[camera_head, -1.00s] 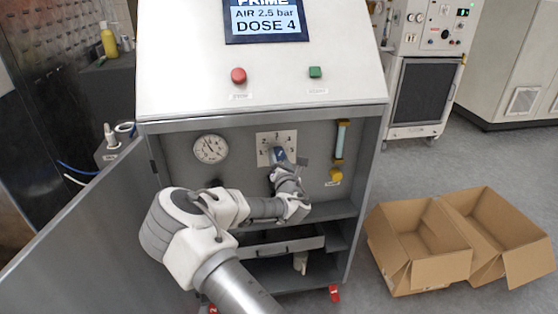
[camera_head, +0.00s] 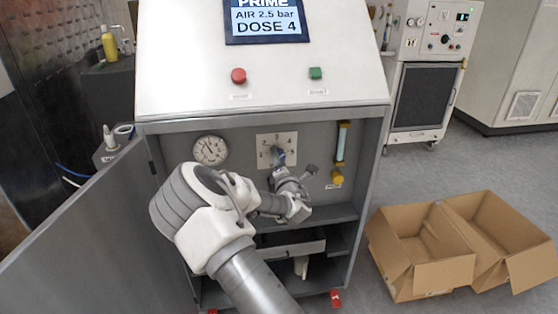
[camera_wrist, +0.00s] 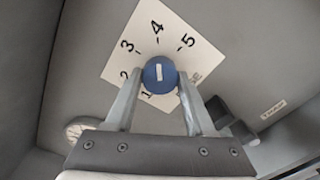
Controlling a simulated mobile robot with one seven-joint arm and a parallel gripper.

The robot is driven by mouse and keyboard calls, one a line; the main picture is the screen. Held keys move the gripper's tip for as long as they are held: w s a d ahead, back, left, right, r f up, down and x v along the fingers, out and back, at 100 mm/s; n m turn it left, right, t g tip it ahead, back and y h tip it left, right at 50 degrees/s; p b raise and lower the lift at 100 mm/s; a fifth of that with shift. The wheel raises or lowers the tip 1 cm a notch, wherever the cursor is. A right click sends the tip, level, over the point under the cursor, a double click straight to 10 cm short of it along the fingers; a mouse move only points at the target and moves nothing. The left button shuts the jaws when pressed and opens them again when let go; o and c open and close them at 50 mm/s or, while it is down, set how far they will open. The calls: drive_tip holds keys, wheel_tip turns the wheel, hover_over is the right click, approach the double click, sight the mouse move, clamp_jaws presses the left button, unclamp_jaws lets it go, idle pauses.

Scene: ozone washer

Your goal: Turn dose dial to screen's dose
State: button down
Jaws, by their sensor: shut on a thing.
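The screen (camera_head: 266,18) on the cabinet's sloped top reads PRIME, AIR 2.5 bar, DOSE 4. The blue round dose dial (camera_wrist: 159,74) is on a white plate (camera_wrist: 183,58) with numbers 1 to 5. The white mark on the dial points up in the wrist view, roughly toward the 4. My gripper (camera_wrist: 159,80) is shut on the dial, one finger on each side. In the head view, my gripper (camera_head: 279,158) covers much of the dial and the plate's lower part.
A round gauge (camera_head: 210,150) is left of the plate. A flow tube (camera_head: 342,141) and yellow knob (camera_head: 337,177) are to its right. An open door (camera_head: 85,225) stands at left. Red stop (camera_head: 238,76) and green (camera_head: 316,73) buttons are above. Cardboard boxes (camera_head: 430,280) lie right.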

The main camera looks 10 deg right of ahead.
drive_tip(key=shift+c, duration=1.3)
unclamp_jaws()
drive_tip(key=shift+s, duration=0.1)
drive_tip(key=s+p, duration=0.2)
drive_tip(key=s, duration=1.5)
drive_tip(key=shift+s, duration=0.15)
